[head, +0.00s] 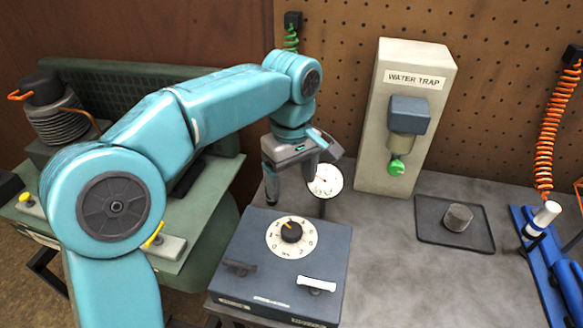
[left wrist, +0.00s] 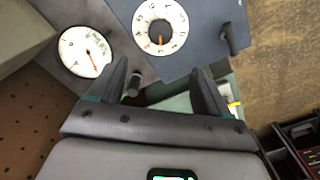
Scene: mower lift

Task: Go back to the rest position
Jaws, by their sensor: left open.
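My left arm, teal, comes in from the left in the head view. My left gripper (head: 290,188) is open and empty, pointing down behind the control box, just left of the round gauge. In the left wrist view its two dark fingers (left wrist: 161,80) are spread apart with nothing held between them. The blue-grey control box (head: 245,250) has a dial (head: 291,232) on a white numbered face, and a dark and a white handle. The dial also shows in the left wrist view (left wrist: 160,40). My right gripper is not in view.
The white gauge (head: 325,181) stands behind the box. The water trap (head: 370,155) stands at the pegboard. A dark tray (head: 428,228) holds a grey cylinder (head: 458,217). A blue frame (head: 545,268) is at the right edge. A green machine (head: 215,215) is at left. The bench's front middle is clear.

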